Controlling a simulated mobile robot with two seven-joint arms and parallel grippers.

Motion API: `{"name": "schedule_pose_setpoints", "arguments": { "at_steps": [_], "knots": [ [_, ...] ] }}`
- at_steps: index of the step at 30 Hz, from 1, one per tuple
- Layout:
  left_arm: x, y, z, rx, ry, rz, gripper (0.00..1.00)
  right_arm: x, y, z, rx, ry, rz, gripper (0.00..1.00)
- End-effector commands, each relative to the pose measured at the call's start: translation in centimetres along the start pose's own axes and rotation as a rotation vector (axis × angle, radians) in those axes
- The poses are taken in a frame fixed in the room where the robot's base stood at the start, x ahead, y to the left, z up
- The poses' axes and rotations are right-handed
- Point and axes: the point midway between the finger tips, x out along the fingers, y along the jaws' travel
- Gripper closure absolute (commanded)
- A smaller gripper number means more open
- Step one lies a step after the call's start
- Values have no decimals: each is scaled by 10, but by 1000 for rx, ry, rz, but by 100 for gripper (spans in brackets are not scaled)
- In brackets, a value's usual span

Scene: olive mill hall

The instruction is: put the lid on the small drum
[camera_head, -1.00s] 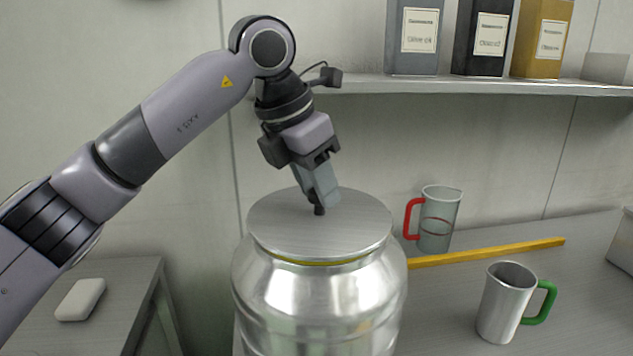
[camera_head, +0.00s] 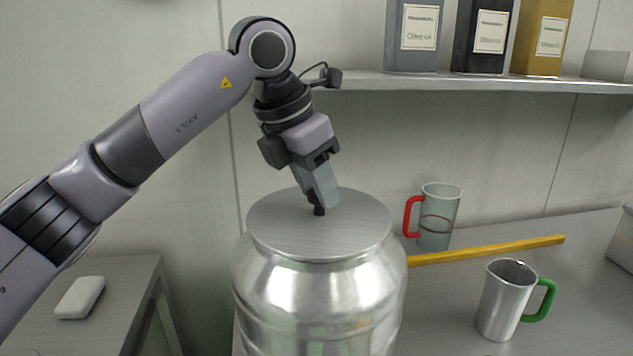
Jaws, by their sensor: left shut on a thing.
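The small drum (camera_head: 318,305) is a shiny metal vessel with a wide shoulder, standing upright at the lower middle of the head view. The flat round grey lid (camera_head: 275,228) lies level over its mouth, with no gap showing along the front edge. A small dark knob stands at the lid's centre. My left gripper (camera_head: 319,198) comes down at a tilt from the upper left and is shut on the lid's knob. The drum's mouth is hidden under the lid. My right gripper is not in view.
A clear jug with a red handle (camera_head: 438,218), a yellow bar (camera_head: 490,250) and a metal jug with a green handle (camera_head: 503,303) are on the worktop to the right. Tins (camera_head: 411,50) stand on a shelf (camera_head: 460,84) above. A white block (camera_head: 80,298) lies on the left table.

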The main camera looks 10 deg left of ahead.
Motion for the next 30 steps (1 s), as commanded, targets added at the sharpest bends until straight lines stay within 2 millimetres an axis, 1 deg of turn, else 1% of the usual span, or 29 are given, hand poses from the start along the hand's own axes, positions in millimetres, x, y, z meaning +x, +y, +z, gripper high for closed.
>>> {"name": "schedule_pose_setpoints", "arguments": {
  "at_steps": [8, 9, 19, 30],
  "knots": [
    [5, 0, -2, 0, -2, 0, 100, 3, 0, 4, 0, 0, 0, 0],
    [4, 0, -2, 0, -2, 0, 55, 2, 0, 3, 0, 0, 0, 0],
    [3, 0, -2, 0, 1, 0, 55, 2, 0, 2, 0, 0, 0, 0],
    [-27, 0, -1, 0, 0, 1, 55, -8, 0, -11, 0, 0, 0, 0]
  ]
}}
